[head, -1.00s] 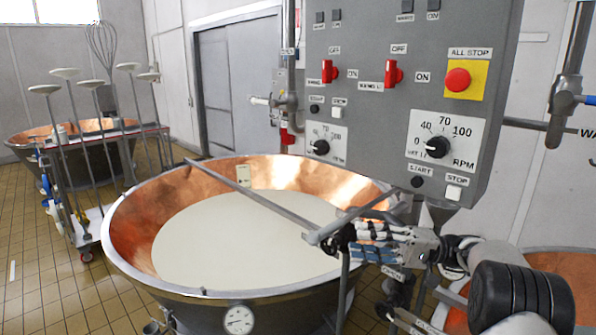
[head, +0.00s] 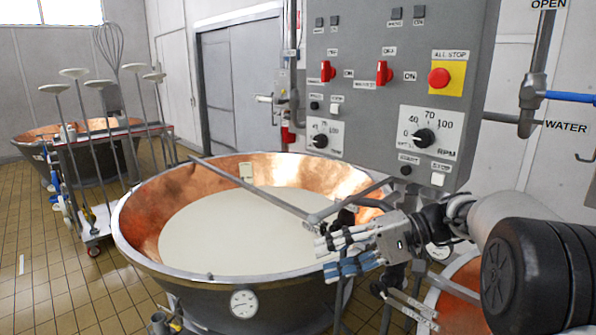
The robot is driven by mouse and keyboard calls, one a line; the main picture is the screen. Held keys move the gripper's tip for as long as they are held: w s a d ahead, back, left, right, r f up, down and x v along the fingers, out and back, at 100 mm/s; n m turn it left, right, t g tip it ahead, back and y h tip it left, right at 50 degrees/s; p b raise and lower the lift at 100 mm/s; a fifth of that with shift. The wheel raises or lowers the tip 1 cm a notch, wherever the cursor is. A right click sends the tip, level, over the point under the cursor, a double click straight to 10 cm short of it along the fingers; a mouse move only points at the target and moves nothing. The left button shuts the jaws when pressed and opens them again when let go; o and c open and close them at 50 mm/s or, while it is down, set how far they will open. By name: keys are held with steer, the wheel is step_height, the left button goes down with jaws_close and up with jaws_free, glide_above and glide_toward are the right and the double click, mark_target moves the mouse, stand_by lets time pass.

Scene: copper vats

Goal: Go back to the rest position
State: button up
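My gripper (head: 326,258) is at the right of the head view, in front of the large copper vat (head: 180,200) and over its front right rim in the picture. Its fingers point left and stand apart, with nothing seen between them. The vat is filled with a smooth pale liquid (head: 235,228). How high the gripper is above the rim is hard to tell.
A grey control panel (head: 385,75) with red switches and dials hangs behind the vat. A metal bar (head: 250,187) crosses the vat. A cart with tall ladles (head: 110,145) and another vat (head: 35,140) stand left. Tiled floor (head: 50,280) is clear at front left.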

steer(key=s+a+f+h, duration=0.2)
steer(key=s+h, duration=0.5)
steer(key=s, duration=0.7)
steer(key=s+d+f+t+h, duration=0.2)
steer(key=s+d+f+h, duration=0.1)
steer(key=s, duration=0.3)
steer(key=s+d+f+t+h, duration=0.3)
steer(key=s+d+h, duration=0.1)
steer(key=s+d, duration=0.2)
steer(key=shift+s, duration=0.8)
steer(key=shift+d+f, duration=0.1)
